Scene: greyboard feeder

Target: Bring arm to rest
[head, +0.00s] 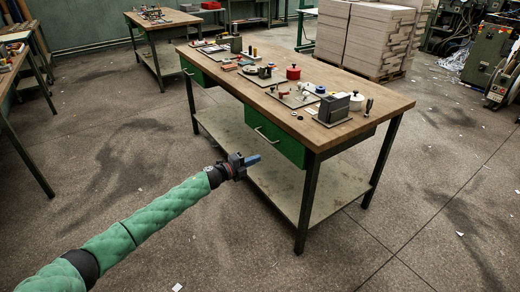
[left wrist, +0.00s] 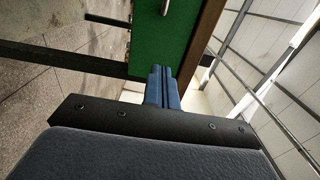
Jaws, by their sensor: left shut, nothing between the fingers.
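My left arm (head: 150,213) in its green padded sleeve comes in from the lower left in the head view and is stretched out toward the workbench. My left gripper (head: 252,160) is at its end, in front of the bench's near long side and below the tabletop level in the picture. Its blue fingers are together and hold nothing. In the left wrist view the shut blue fingers (left wrist: 162,88) point at the bench's green drawer side (left wrist: 160,40). I cannot tell the exact gap to the bench. My right gripper is not in view.
The wooden workbench (head: 375,98) carries tools, plates and red-topped pots, with a green drawer (head: 275,140) and a lower shelf (head: 325,195). Pallet stacks of greyboard (head: 375,40) stand behind. Another bench (head: 165,22) is at the back left. The floor at the front is mostly clear.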

